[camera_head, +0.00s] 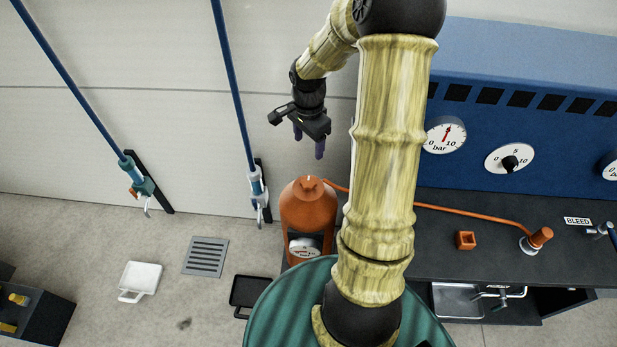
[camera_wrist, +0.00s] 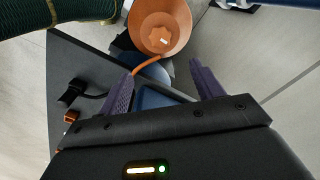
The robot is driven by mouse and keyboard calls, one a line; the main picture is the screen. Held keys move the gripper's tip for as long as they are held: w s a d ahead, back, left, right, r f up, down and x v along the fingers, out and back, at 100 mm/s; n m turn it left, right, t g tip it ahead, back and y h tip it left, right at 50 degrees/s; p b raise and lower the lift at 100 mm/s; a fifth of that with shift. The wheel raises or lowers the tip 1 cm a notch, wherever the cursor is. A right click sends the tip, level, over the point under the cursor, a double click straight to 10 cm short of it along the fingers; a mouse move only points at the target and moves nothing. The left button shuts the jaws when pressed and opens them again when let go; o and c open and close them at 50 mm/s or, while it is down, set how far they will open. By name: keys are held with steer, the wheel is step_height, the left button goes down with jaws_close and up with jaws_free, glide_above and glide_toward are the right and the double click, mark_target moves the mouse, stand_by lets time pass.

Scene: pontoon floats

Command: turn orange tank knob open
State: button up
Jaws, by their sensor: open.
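The orange tank (camera_head: 303,213) stands upright at the left end of the dark bench, partly hidden by my arm's base. Its knob (camera_head: 309,182) is on top, seen small from above. In the wrist view the tank (camera_wrist: 178,22) is at the top centre, with the orange lobed knob (camera_wrist: 160,39) and a small pale mark on it. My gripper (camera_head: 309,146) is above the tank, apart from the knob. Its purple fingers are open and empty; in the wrist view the gripper (camera_wrist: 163,75) points toward the tank, with the knob beyond the fingertips.
An orange hose (camera_head: 470,213) runs from the tank across the bench to a fitting (camera_head: 537,240). An orange block (camera_head: 465,240) sits on the bench. A blue panel with gauges (camera_head: 445,135) stands behind. Blue poles (camera_head: 235,90) lean on the left wall.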

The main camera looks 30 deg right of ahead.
mark_target(308, 181)
step_height(308, 181, down, 16)
steer(key=p, duration=0.3)
steer(key=shift+f, duration=0.15)
steer(key=c, duration=1)
